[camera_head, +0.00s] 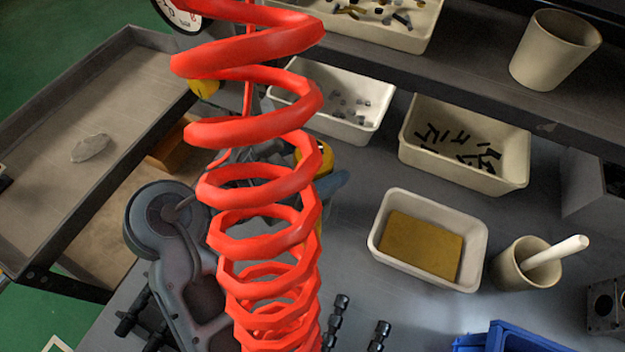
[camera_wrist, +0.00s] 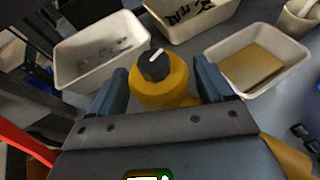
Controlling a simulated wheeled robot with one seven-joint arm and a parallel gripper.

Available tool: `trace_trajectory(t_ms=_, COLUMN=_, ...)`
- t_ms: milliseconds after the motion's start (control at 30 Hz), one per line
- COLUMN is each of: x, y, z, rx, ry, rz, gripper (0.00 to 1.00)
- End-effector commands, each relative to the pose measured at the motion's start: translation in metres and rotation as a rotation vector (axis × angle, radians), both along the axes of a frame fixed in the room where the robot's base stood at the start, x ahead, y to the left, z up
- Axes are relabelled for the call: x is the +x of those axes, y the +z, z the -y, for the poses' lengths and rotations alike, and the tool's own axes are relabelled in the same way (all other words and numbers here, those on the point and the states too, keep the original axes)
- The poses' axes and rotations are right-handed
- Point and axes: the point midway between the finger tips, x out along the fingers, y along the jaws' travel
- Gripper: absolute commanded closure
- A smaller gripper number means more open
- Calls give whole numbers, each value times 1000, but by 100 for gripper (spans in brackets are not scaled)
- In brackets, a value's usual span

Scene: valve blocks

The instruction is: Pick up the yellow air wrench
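The yellow air wrench (camera_wrist: 163,92) shows in the wrist view as a rounded yellow body with a black knob bearing a white mark on top. My gripper (camera_wrist: 161,75) is open, with one blue-grey finger on each side of the yellow body. I cannot tell whether either finger touches it. The lower part of the wrench is hidden by the gripper's own housing. In the head view a yellow part (camera_head: 318,156) shows beside a blue-grey finger of my gripper (camera_head: 331,184); the red coiled hose in front hides most of both.
The red coiled hose (camera_head: 262,130) hangs across the head view. White bins with small parts (camera_head: 285,106) and black pins (camera_head: 412,150), a bin with a yellow-brown block (camera_head: 375,240), and a cup with a white rod (camera_head: 508,270) stand to the right. A grey tray cart (camera_head: 60,170) is at left.

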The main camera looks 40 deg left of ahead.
Motion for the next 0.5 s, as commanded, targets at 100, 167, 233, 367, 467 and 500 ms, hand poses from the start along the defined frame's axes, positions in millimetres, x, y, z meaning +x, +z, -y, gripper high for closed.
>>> trace_trajectory(t_ms=100, x=0, y=0, z=0, rx=0, ry=0, rz=0, gripper=32)
trace_trajectory(t_ms=167, x=0, y=0, z=0, rx=0, ry=0, rz=0, gripper=37)
trace_trajectory(t_ms=233, x=0, y=0, z=0, rx=0, ry=0, rz=0, gripper=44)
trace_trajectory(t_ms=367, x=0, y=0, z=0, rx=0, ry=0, rz=0, gripper=56)
trace_trajectory(t_ms=467, x=0, y=0, z=0, rx=0, ry=0, rz=0, gripper=66)
trace_trajectory(t_ms=500, x=0, y=0, z=0, rx=0, ry=0, rz=0, gripper=70)
